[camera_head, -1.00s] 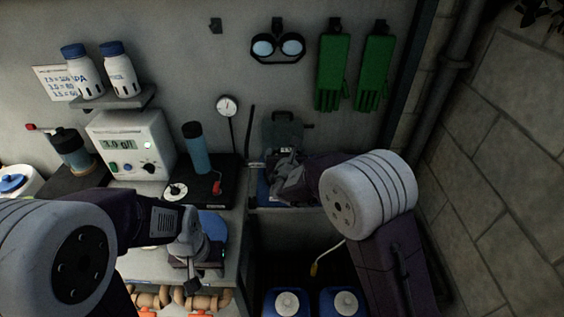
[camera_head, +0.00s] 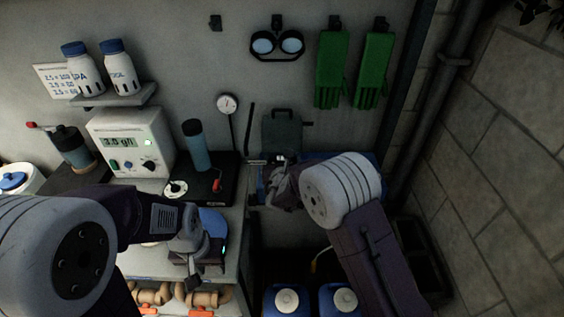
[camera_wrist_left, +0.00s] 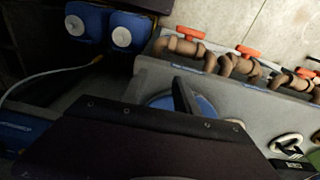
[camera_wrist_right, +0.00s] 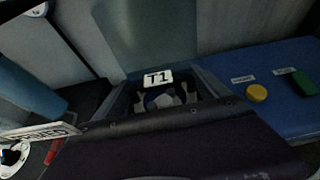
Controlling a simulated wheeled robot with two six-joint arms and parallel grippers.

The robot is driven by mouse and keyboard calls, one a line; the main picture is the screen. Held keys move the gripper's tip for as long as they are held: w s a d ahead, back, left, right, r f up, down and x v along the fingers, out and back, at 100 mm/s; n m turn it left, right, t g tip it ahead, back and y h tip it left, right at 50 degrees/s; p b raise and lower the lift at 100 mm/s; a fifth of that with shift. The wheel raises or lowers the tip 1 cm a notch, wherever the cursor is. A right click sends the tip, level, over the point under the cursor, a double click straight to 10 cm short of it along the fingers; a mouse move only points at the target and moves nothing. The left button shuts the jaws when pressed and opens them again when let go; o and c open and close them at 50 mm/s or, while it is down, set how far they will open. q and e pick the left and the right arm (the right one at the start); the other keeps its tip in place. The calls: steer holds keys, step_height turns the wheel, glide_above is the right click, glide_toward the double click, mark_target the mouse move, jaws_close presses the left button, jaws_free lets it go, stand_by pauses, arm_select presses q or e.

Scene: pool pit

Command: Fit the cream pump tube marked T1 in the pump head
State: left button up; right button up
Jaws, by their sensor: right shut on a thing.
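My right gripper (camera_head: 268,172) is in the head view, just right of the black pump base. It is shut on the cream tube, whose white T1 tag (camera_wrist_right: 157,78) faces the right wrist view. Pale parts of the tube (camera_wrist_right: 163,100) show below the tag; the rest is hidden by the gripper. The pump head (camera_head: 176,188), a white disc with a red lever (camera_head: 216,183) beside it, sits on the black base to the left, apart from the tube. My left gripper (camera_head: 195,270) hangs over the bench front; its jaw opening is not clear.
A blue cylinder (camera_head: 196,146) stands behind the pump head. A blue mat (camera_wrist_right: 270,85) with a yellow cap (camera_wrist_right: 256,93) and a green block (camera_wrist_right: 303,82) lies to the right. Blue canisters (camera_head: 287,300) stand below. Brown pipes (camera_wrist_left: 245,68) with orange handles run along the bench front.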

steer(key=shift+f+b, duration=0.45)
steer(key=shift+b, duration=0.05)
steer(key=o, duration=1.2)
steer(key=shift+o, duration=0.2)
steer(key=shift+r+p, duration=0.65)
steer(key=shift+p, duration=0.2)
steer(key=shift+s+r, duration=0.25)
steer(key=b+v, duration=0.1)
steer(key=v, duration=1)
steer(key=shift+s, duration=0.2)
